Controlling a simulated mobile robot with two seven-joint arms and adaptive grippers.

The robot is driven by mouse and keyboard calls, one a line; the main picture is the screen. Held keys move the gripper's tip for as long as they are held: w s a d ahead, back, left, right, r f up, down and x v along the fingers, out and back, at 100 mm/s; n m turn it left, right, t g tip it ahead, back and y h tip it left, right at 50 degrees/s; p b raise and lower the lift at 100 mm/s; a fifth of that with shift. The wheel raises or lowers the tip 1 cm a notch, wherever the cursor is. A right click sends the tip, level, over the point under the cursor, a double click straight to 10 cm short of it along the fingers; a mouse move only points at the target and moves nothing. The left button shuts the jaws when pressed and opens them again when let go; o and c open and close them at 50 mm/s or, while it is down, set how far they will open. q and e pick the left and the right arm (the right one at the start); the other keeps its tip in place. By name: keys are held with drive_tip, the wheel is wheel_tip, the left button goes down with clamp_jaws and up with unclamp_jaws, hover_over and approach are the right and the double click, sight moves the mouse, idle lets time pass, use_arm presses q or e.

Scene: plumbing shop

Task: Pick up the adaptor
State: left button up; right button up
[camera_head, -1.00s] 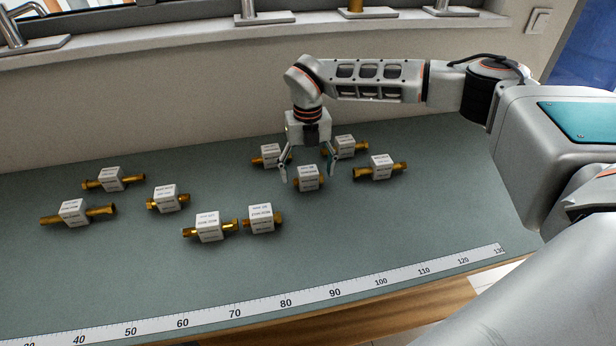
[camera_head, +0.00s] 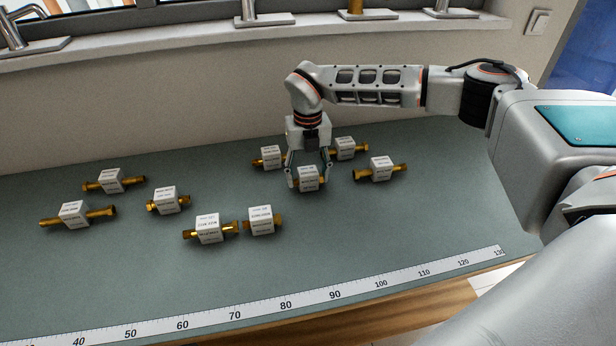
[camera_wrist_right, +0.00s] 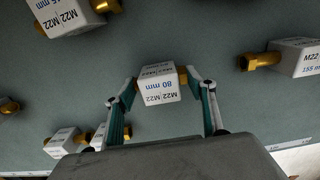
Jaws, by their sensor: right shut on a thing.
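The adaptor (camera_head: 309,179) is a short brass fitting with a white labelled block around its middle. It sits at the counter's centre right, and its label reads M22 and 80 mm in the right wrist view (camera_wrist_right: 160,84). My right gripper (camera_head: 308,183) comes down over it from above. Its fingers are shut on the adaptor from both sides, also in the right wrist view (camera_wrist_right: 160,95). The adaptor appears to be at counter level. The brass ends are partly hidden by the fingertips. My left gripper is not in view.
Similar adaptors lie close behind: one (camera_head: 270,157) to the left, one (camera_head: 345,149) to the right, and one (camera_head: 381,169) beside. Two (camera_head: 208,228) (camera_head: 261,220) lie in front left, several farther left. A ruler (camera_head: 335,293) runs along the front edge. The wall (camera_head: 180,105) stands behind.

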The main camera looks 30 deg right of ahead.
sight(308, 171)
wheel_tip(308, 171, up, 20)
drive_tip(key=shift+f+b, duration=0.2)
drive_tip(key=shift+b, duration=0.1)
